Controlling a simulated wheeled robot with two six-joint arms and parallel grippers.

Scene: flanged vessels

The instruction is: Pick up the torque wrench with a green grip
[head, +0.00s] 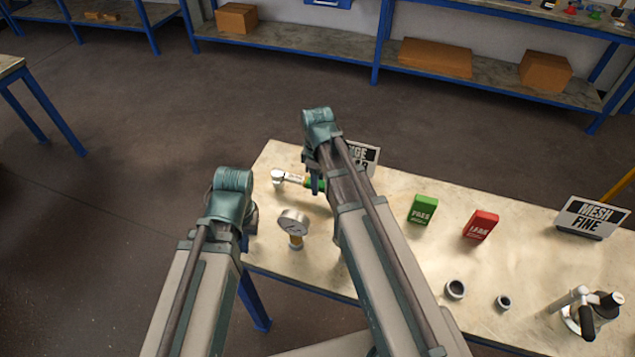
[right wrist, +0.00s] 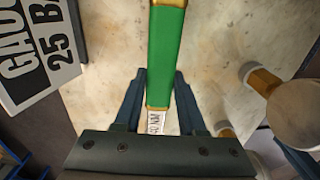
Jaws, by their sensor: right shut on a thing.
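The torque wrench (head: 292,179) lies at the table's far left end, its silver head to the left and part of its green grip showing beside my right gripper (head: 316,185). In the right wrist view the green grip (right wrist: 166,55) runs between the two fingers of my right gripper (right wrist: 161,76), which is shut on it. A printed label shows on the shaft near the palm. I cannot tell whether the wrench is clear of the table top. My left gripper (head: 251,219) is mostly hidden behind its own wrist, left of the table, so its jaws cannot be made out.
A pressure gauge (head: 294,222) with a brass stem stands near the left gripper. A gauge sign (head: 363,158) is partly behind my right arm.

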